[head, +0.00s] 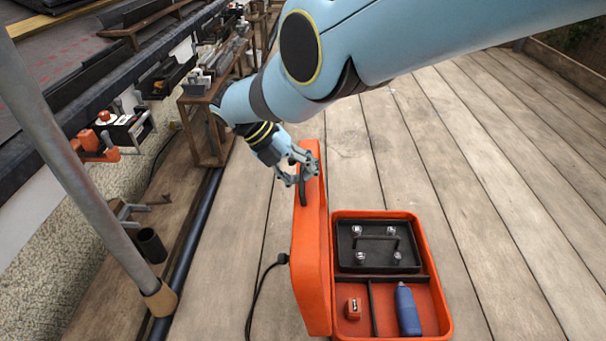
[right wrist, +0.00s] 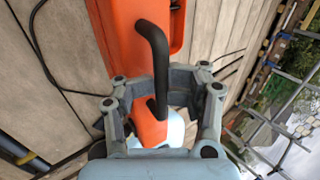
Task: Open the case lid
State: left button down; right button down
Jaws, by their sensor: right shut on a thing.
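The orange case (head: 445,310) lies on the plank floor in the head view with its inside showing. Its lid (head: 312,260) stands about upright along the left side of the base. A black handle (head: 302,188) is on the lid's outer face, near its far end. My right gripper (head: 298,172) is shut on this handle. In the right wrist view the fingers (right wrist: 163,88) are on either side of the black handle (right wrist: 155,45), with the orange lid (right wrist: 125,45) behind it. My left gripper is not in view.
The case holds a black tray (head: 378,264) with metal knobs, a blue bottle (head: 407,310) and a small orange-red object (head: 353,309). A black cable (head: 262,285) runs left of the lid. A grey pole (head: 75,150) stands at left. Planks at right are clear.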

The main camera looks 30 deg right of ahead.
jog(key=c, duration=1.7)
grip_release()
jog(key=shift+w+r, duration=0.25)
jog(key=shift+r, duration=0.1)
jog(key=shift+o, duration=0.5)
jog(key=shift+a+r, duration=0.15)
jog(key=v, duration=1.2)
